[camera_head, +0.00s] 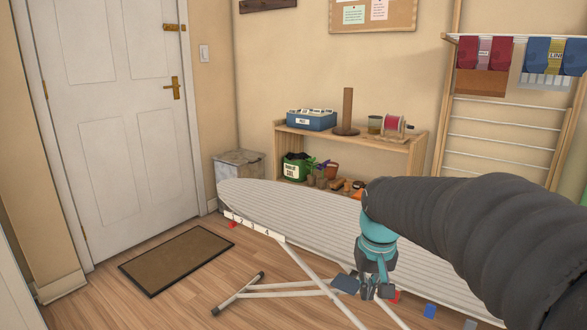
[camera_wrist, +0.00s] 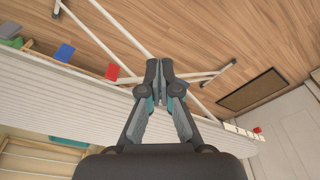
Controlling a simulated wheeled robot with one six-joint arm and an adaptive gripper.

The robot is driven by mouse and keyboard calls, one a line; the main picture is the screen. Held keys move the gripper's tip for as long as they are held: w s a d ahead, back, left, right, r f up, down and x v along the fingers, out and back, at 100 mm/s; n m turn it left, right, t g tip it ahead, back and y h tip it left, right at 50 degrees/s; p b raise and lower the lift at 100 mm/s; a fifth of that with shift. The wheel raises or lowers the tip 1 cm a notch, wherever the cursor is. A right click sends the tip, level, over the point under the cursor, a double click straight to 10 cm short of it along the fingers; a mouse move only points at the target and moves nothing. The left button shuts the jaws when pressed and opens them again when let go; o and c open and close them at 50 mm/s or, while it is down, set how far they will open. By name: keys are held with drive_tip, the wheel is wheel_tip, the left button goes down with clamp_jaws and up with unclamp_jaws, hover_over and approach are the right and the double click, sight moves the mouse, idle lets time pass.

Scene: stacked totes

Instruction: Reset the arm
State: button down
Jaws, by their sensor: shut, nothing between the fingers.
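My gripper (camera_wrist: 159,72) is shut and empty in the wrist view, its fingertips together above the floor beside the ironing board's edge. In the head view my gripper (camera_head: 368,294) points down in front of the striped ironing board (camera_head: 300,208). My dark sleeved arm reaches in from the right and hides part of the board. The board also shows in the wrist view (camera_wrist: 60,103), crossing behind the gripper.
The board's white legs (camera_head: 300,268) spread over the floor. A brown doormat (camera_head: 178,259) lies before the white door (camera_head: 110,120). A low wooden shelf (camera_head: 350,143) stands behind the board.

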drive_tip(key=s+r+t, duration=0.1)
drive_tip(key=s+t, duration=0.3)
drive_tip(key=s, duration=1.5)
drive_tip(key=shift+s+d+r, duration=0.15)
drive_tip(key=shift+d+r, duration=0.05)
drive_tip(key=shift+d, duration=0.05)
